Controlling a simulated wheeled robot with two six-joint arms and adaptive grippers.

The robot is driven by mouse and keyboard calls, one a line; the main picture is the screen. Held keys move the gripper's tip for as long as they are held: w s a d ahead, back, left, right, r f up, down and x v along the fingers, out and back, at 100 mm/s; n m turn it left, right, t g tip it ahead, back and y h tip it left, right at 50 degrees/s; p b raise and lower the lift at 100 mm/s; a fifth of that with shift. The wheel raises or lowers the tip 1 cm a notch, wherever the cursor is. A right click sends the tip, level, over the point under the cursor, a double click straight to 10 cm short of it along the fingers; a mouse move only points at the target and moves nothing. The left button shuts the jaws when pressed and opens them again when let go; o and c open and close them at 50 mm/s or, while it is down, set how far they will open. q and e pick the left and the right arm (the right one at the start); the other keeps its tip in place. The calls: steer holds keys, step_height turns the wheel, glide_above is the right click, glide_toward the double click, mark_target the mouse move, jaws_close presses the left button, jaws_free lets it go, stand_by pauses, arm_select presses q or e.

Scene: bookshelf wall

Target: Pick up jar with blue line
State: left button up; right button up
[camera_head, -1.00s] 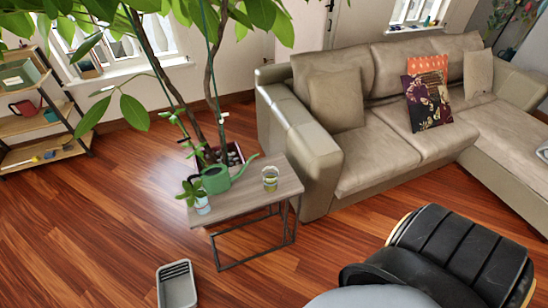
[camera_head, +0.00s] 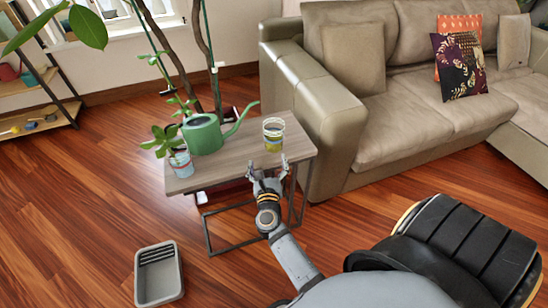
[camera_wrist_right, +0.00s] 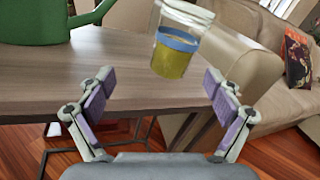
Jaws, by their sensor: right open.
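The jar with a blue line (camera_head: 273,134) stands upright on the side table near its right end. In the right wrist view the jar (camera_wrist_right: 176,52) is clear glass with yellow-green contents and a blue band near the top of them. My right gripper (camera_head: 268,165) is open and empty at the table's front edge, just short of the jar. In the wrist view the open fingers of the gripper (camera_wrist_right: 158,95) lie on either side, with the jar beyond them and slightly right of centre. My left gripper is not in view.
A beige sofa (camera_head: 340,170) stands close on the right. A grey tray (camera_head: 158,275) lies on the floor.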

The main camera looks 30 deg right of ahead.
mark_target(273, 141)
steer(key=w+d+m, duration=0.2)
steer(key=w+d+r+m+h, duration=0.1)
steer(key=w+d, duration=0.1)
steer(key=shift+d+r+m, duration=0.15)
steer(key=shift+d+m, duration=0.15)
steer(key=shift+m, duration=0.1)
steer(key=shift+w+d+r, duration=0.2)
steer(key=x, duration=0.4)
steer(key=shift+d+r, duration=0.15)
steer(key=shift+r, duration=0.05)
steer(key=shift+w+d, duration=0.15)
steer(key=shift+c, duration=0.5)
steer(key=c, duration=1.1)
steer(key=shift+r+p, duration=0.4)
steer(key=shift+p, duration=0.05)
steer(key=shift+c, duration=0.2)
arm_select(q)
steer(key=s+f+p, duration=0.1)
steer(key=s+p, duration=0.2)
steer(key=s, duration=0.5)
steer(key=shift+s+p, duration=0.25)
steer(key=shift+p, duration=0.1)
arm_select(e)
step_height(273, 141, up, 9)
steer(key=shift+r, duration=0.15)
